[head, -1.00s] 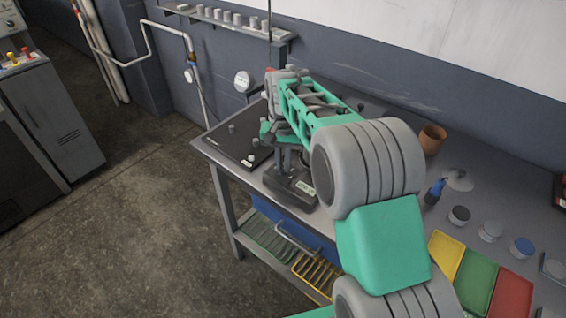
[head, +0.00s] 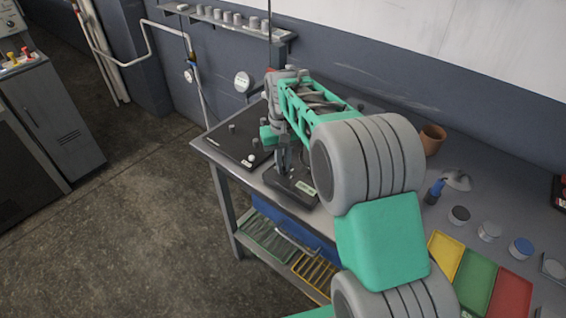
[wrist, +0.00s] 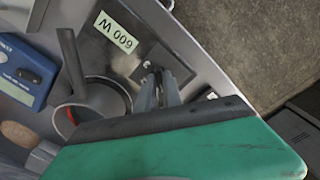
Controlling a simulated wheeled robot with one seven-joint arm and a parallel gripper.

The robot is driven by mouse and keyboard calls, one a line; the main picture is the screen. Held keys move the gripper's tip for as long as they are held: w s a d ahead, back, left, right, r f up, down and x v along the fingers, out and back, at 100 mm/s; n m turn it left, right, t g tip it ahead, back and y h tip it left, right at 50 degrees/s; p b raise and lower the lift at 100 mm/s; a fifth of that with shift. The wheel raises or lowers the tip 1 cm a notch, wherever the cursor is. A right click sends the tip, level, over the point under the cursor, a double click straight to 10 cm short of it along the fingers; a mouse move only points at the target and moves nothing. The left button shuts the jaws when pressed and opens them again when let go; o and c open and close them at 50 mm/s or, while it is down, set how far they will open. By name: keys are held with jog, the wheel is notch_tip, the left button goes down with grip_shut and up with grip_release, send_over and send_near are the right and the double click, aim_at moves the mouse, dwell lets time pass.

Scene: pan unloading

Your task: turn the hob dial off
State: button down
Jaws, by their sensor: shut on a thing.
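The hob (head: 287,193) is a dark unit at the bench's front edge, with a pale label (wrist: 116,32) reading 600 W, upside down in the wrist view. My gripper (wrist: 157,82) reaches down to the hob's front part beside the label. Its fingers are closed around the small dial there, which they mostly hide. I cannot read the dial's setting. In the head view my gripper (head: 284,163) stands above the hob, partly covered by my arm. A grey pan (wrist: 104,98) with an upright-looking handle and something red inside sits by the fingers.
A black board (head: 232,142) with several small knobs lies left of the hob. A blue device (wrist: 24,72) is beside the pan. Yellow, green and red trays (head: 478,272), several jars and a brown pot (head: 432,140) are on the right. The bench edge is close.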

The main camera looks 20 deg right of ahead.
jog(key=n, duration=0.7)
jog(key=shift+r, duration=0.1)
dwell(0.5)
jog(key=c, duration=1.5)
grip_release()
notch_tip(320, 180, up, 8)
jog(key=shift+f+b, duration=0.15)
jog(key=shift+b, duration=0.15)
